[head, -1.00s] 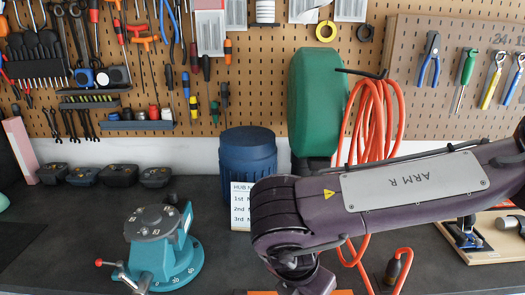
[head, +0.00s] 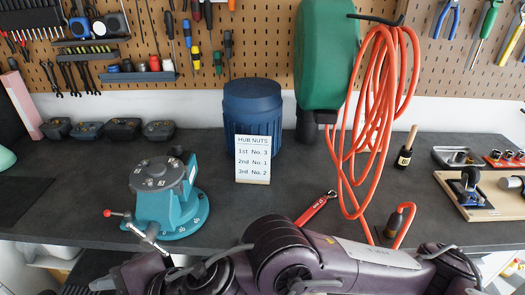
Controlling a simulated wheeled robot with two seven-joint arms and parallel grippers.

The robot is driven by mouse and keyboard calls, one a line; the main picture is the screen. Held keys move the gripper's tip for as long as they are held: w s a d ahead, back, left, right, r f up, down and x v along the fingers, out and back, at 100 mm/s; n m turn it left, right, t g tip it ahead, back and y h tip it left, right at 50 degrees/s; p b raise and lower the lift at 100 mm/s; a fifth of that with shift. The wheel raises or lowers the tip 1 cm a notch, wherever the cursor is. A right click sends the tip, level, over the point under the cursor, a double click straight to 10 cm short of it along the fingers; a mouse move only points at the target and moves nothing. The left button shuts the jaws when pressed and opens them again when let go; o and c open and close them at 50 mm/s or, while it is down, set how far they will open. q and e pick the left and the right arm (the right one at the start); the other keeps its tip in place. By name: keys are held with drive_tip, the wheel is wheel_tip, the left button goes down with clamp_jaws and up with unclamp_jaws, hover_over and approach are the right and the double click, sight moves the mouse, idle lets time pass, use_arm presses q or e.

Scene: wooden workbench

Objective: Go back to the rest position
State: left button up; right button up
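My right arm (head: 350,252) lies low along the bottom edge of the head view, in front of the bench's front edge.
A wooden board (head: 480,195) stands right.

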drive_tip(key=w+d+r+m+t+y, duration=0.2)
drive_tip(key=w+d+r+m+t, duration=0.2)
drive_tip(key=w+r+m+t, duration=0.3)
drive_tip(key=w+d+f+m+t+h, duration=0.2)
drive_tip(key=w+d+f+m+h, duration=0.15)
drive_tip(key=w+d+m, duration=0.3)
drive_tip(key=d+f+m+g+h, duration=0.2)
drive_tip(key=d+f+m+h, duration=0.7)
drive_tip(key=d+f, duration=0.8)
drive_tip(key=s+d+f+m+g+h, duration=0.1)
drive_tip(key=s+d+f+m+g, duration=0.1)
drive_tip(key=s+d+f, duration=0.4)
drive_tip(key=s+d+f+m+g+h, duration=0.1)
drive_tip(key=s+d+f+m+g, duration=0.2)
drive_tip(key=d, duration=0.5)
drive_tip(key=s+f+n+g, duration=0.1)
drive_tip(key=s+f, duration=0.1)
drive_tip(key=f, duration=1.3)
drive_tip(key=s+f, duration=0.2)
drive_tip(key=f, duration=1.3)
drive_tip(key=s+d+f+g, duration=0.1)
drive_tip(key=s+d+f, duration=0.2)
drive_tip(key=s+f, duration=1.3)
drive_tip(key=shift+s, duration=1.1)
drive_tip(key=shift+d, duration=0.1)
